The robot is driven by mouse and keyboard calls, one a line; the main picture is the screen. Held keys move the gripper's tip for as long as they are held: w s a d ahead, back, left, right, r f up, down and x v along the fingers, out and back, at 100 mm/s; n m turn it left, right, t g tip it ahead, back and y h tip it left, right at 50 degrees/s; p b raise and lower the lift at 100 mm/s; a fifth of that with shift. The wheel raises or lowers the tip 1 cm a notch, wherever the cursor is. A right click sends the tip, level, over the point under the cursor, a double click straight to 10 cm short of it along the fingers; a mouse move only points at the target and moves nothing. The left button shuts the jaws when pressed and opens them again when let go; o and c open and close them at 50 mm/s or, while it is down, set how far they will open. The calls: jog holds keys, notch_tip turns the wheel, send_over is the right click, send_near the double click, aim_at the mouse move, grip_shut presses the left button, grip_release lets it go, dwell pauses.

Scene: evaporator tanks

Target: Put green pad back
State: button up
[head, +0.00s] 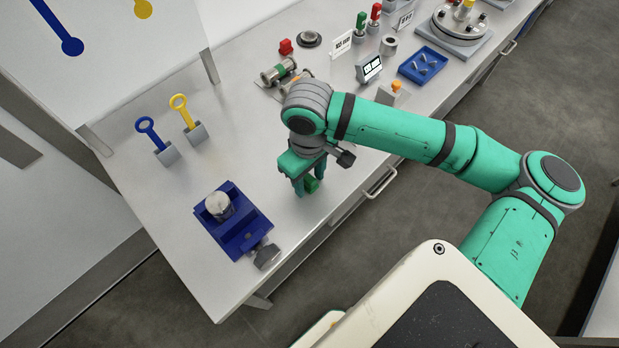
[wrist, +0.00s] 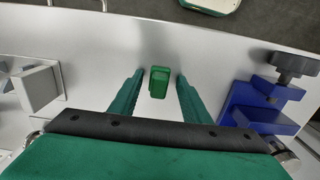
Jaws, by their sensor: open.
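The green pad (head: 311,184) is a small green block near the front edge of the metal bench. In the wrist view the green pad (wrist: 159,83) is between my fingertips, with a gap on each side. My gripper (head: 308,181) is open, pointing down at the pad, and its fingers partly hide the pad in the head view. In the wrist view my gripper (wrist: 160,77) has one finger on each side of the pad, apart from it.
A blue vise (head: 240,235) holding a metal cylinder stands left of my gripper.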

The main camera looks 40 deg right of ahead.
aim_at(309, 178)
notch_tip(309, 178, up, 12)
dwell(0.4)
jog(key=shift+w, duration=0.1)
dwell(0.5)
